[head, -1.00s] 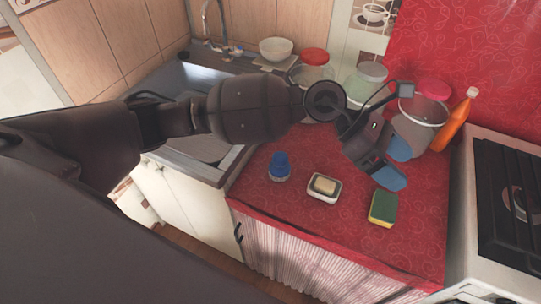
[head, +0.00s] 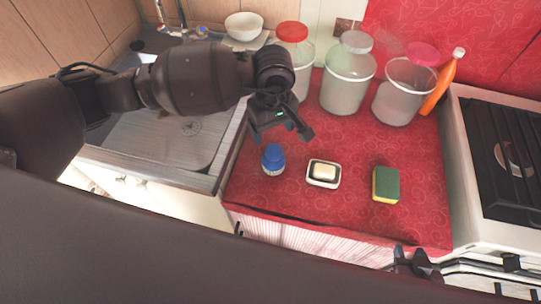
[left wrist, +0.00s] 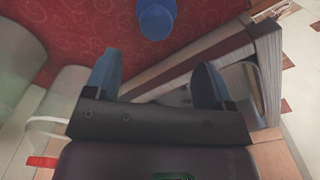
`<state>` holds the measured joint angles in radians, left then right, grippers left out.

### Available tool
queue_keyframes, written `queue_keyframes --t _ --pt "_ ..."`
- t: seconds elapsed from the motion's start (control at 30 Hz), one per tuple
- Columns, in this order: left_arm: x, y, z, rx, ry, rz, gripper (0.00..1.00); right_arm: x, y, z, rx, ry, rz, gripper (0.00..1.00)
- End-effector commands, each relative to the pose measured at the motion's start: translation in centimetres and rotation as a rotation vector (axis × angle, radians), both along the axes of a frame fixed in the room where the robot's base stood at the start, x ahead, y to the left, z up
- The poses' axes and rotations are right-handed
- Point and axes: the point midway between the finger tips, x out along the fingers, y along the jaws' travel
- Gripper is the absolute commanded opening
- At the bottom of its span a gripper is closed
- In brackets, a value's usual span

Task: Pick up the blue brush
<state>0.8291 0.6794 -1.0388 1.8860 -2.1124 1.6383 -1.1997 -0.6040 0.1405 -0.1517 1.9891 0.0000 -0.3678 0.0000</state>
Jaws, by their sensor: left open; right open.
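The blue brush (head: 273,157), with a blue top and a paler base, stands on the red counter at the left of a row of small items. In the left wrist view, its blue top (left wrist: 157,18) shows at the upper edge, beyond the gap between the fingers. My left gripper (head: 284,136) is open and empty, above and just behind the brush, apart from it. Its two blue-grey fingers (left wrist: 157,70) are spread in the left wrist view. My right gripper (head: 412,262) is open at the lower right, in front of the counter's front edge, partly hidden.
A soap dish (head: 323,173) with soap and a green-yellow sponge (head: 386,184) lie right of the brush. Glass jars (head: 348,80) and an orange bottle (head: 440,86) stand behind. The sink (head: 165,140) is left, the stove (head: 500,160) right.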

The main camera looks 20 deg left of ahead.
Motion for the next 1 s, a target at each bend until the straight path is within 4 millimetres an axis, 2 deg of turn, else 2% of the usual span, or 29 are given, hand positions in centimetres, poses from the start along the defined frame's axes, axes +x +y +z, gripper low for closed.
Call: queue_keyframes --t 0.13,0.3,0.63,0.9,1.0 --pt "0.0 0.0 -1.4 -0.002 0.004 -0.012 0.76 -0.2 -0.6 -0.1 -0.013 0.005 0.002 0.43" --pt "-0.1 -0.1 -3.9 -0.004 0.005 -0.01 0.76 -0.1 -0.4 -0.1 -0.01 0.004 0.004 0.43" --pt "0.1 -0.2 -6.3 -0.005 0.003 -0.01 0.76 0.3 0.1 0.2 0.001 -0.006 -0.001 0.43" --pt "0.3 -0.4 -9.8 -0.006 0.004 -0.009 0.76 0.7 0.2 0.7 0.003 -0.015 0.0 0.43" --pt "0.4 -0.4 -10.6 -0.005 0.003 -0.01 0.76 0.6 0.1 0.6 0.001 -0.014 0.001 0.43"
